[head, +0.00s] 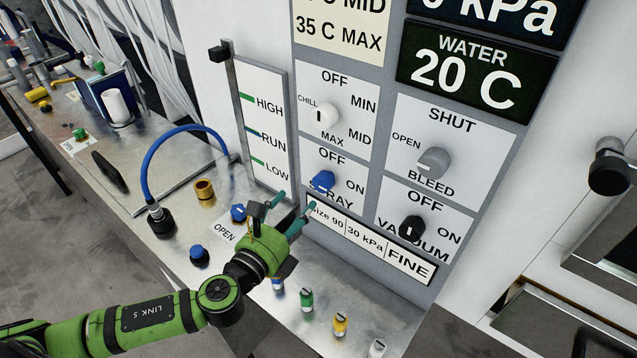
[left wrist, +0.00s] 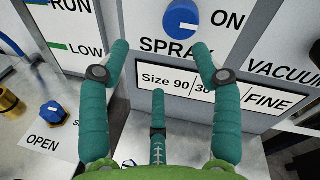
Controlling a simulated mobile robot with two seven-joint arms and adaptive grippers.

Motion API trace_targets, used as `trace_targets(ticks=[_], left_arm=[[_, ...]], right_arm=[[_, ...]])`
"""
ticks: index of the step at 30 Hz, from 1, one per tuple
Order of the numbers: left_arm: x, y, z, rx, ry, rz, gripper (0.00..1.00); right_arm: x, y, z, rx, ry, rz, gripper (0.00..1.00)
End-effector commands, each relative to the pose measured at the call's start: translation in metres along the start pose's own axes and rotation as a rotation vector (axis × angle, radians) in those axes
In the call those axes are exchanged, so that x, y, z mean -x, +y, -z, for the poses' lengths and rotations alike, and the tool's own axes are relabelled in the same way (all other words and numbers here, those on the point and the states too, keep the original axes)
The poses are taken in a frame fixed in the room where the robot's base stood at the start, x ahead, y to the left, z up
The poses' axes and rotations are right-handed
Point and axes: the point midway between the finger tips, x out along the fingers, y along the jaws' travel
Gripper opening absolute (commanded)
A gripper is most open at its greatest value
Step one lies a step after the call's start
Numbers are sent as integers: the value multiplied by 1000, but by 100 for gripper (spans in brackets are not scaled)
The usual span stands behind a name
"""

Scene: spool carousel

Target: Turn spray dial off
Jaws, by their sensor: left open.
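The blue spray dial (head: 323,181) is on the upright panel, between the printed words OFF, ON and SPRAY. In the left wrist view the dial (left wrist: 180,18) is cut by the top edge, and its white line seems to lie toward ON. My left gripper (head: 294,208) is open and empty, just below and left of the dial in the head view. Its teal fingers (left wrist: 161,50) are spread in front of the panel, with the dial beyond the tips, apart from them as far as I can tell. My right gripper is not in view.
A white chill dial (head: 325,116) sits above, a grey bleed dial (head: 433,162) and black vacuum dial (head: 411,228) to the right. A label strip (head: 370,240) runs below. A blue knob (head: 239,212), brass fitting (head: 204,190) and blue hose (head: 180,130) stand on the bench.

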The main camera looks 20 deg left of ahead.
Motion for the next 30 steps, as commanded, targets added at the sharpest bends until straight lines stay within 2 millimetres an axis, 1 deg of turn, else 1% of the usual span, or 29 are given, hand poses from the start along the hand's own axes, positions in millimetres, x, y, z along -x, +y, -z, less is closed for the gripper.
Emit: trace_targets(ticks=[1,3,7,11,15,18,21,25,30], left_arm=[[0,-8,-7,-147,3,60,64],[1,-14,-10,-290,3,118,64],[-2,-21,-13,-413,1,165,64],[-18,-25,-14,-423,-1,169,64],[-40,-28,-13,-420,-1,166,64],[-53,-30,-12,-418,0,166,64],[-62,-31,-11,-417,1,165,64],[-67,-31,-9,-417,2,166,64],[-68,-31,-9,-416,3,166,64]], right_arm=[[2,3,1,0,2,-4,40],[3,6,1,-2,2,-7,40],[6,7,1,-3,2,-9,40],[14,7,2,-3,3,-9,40],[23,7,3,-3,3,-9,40],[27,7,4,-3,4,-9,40],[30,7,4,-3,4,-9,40],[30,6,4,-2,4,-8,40],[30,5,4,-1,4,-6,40]])
